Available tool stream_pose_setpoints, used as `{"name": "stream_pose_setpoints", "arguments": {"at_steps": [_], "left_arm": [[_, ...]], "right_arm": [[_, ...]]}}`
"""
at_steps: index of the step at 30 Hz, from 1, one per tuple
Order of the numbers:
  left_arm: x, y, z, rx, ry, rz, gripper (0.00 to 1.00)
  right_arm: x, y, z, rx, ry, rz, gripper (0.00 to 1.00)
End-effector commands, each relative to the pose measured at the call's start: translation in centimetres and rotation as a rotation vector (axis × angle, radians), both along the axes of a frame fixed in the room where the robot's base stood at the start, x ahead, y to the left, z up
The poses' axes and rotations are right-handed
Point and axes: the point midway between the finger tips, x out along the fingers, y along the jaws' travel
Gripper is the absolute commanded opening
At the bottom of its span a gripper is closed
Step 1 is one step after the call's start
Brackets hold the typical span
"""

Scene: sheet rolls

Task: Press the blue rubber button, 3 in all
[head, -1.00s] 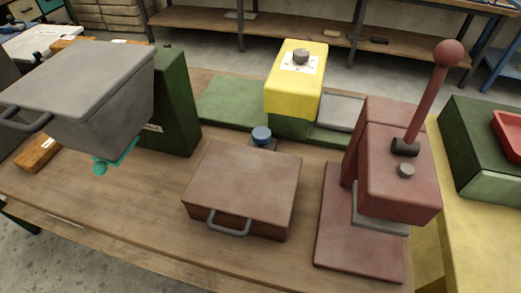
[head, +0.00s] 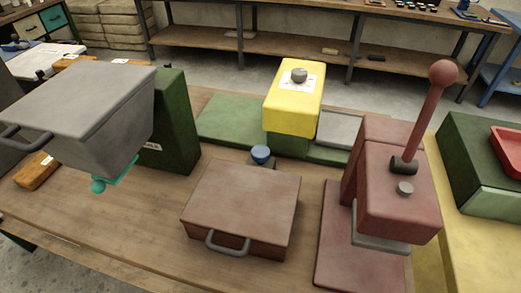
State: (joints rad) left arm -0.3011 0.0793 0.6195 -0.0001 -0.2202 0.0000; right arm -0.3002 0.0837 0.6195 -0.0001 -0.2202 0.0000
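The blue rubber button (head: 260,153) is a small rounded blue knob on a dark base. It stands on the wooden table (head: 130,222), behind the brown case and in front of the yellow-topped machine. Nothing touches it. Neither of my grippers shows in the head view.
A brown case (head: 243,203) with a handle lies in front of the button. A red lever press (head: 392,195) stands at right. A grey hopper (head: 85,105) with a teal knob and a green block (head: 172,120) stand at left. A yellow-topped machine (head: 294,98) is behind.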

Motion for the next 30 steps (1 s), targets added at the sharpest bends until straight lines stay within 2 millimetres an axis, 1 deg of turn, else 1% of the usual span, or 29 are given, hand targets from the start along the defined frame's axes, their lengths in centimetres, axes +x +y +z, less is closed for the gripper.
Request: {"name": "stream_pose_setpoints", "arguments": {"at_steps": [1,6,8,9,30], "left_arm": [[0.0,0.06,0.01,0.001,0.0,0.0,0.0],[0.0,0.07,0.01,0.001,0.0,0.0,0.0],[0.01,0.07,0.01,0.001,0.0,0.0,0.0],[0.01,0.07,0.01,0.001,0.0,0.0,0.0],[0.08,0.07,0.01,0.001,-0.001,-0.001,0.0]], "right_arm": [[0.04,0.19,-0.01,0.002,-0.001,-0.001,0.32],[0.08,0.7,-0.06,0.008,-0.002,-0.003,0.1],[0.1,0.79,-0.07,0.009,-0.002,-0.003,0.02],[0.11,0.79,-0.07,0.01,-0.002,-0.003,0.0],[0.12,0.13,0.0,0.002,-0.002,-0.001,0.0]]}}
